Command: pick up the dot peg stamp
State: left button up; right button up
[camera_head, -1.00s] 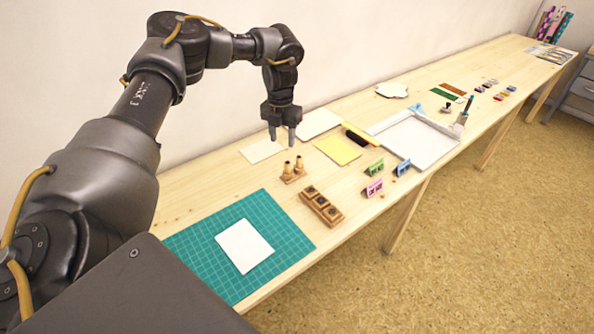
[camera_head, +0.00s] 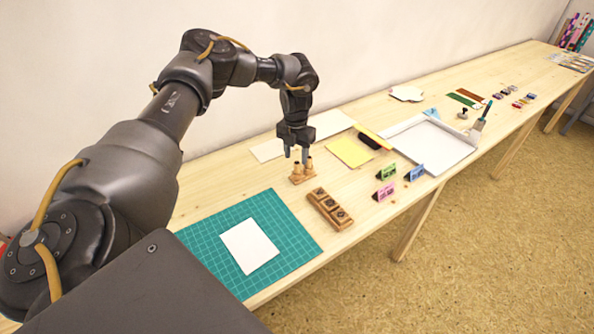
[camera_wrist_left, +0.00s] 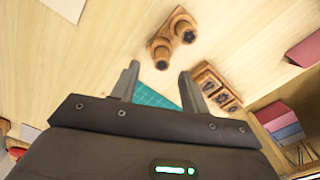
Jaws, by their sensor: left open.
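Two wooden peg stamps with dark ends stand side by side in a small wooden holder (camera_head: 299,179) on the table. In the left wrist view, one peg stamp (camera_wrist_left: 160,52) is nearer the fingers and another (camera_wrist_left: 184,27) is farther off. I cannot tell which is the dot one. My left gripper (camera_head: 298,156) is open and empty, pointing down just above the pegs and partly covering them in the head view. In the wrist view its fingertips (camera_wrist_left: 158,72) are apart, with the nearer peg just beyond the gap. My right gripper is not in view.
A wooden block with dark pads (camera_head: 328,208) lies right of the holder. A green cutting mat (camera_head: 208,240) with a white sheet (camera_head: 249,247) is in front. Yellow paper (camera_head: 349,153), small coloured cards and a white tray (camera_head: 460,157) stand farther right. The wall is behind.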

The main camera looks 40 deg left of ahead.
aim_at(297, 163)
pick_arm(q)
jog(key=shift+f, duration=0.3)
notch_tip(297, 163, down, 5)
jog(key=shift+w+r+p, duration=0.15)
jog(key=shift+p, duration=0.4)
jog(key=shift+c, duration=1)
grip_shut()
jog(key=shift+r, duration=0.15)
